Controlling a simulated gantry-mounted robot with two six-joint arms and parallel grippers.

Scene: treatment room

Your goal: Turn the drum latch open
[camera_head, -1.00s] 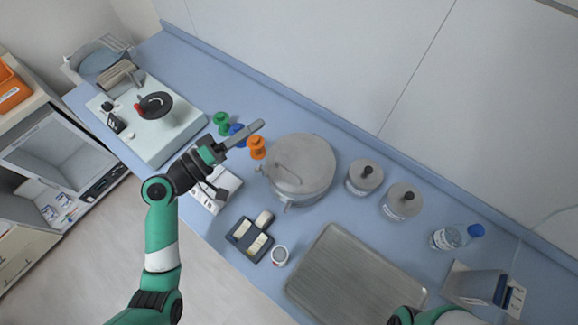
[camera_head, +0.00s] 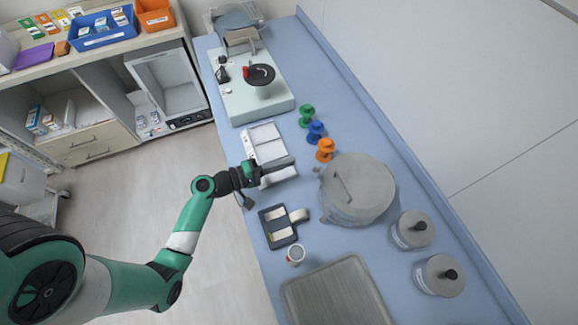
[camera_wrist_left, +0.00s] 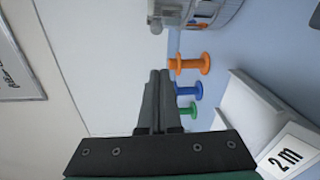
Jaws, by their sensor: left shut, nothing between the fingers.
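The round grey metal drum (camera_head: 357,190) stands lidded on the blue counter, with a bar-like handle on its lid. A small fitting (camera_head: 318,170) sticks out on its left side; I cannot tell if it is the latch. In the left wrist view part of the drum's side (camera_wrist_left: 212,14) shows at the top edge, with a metal fitting (camera_wrist_left: 156,14) at its left. My left gripper (camera_head: 291,161) is shut and empty, left of the drum and apart from it, above the white box. Its fingers also show in the left wrist view (camera_wrist_left: 160,75). My right gripper is out of view.
The white box (camera_head: 264,143), dark tray (camera_head: 277,228), small cup (camera_head: 296,255), metal tray (camera_head: 335,296) and two lidded jars (camera_head: 412,230) surround the drum.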

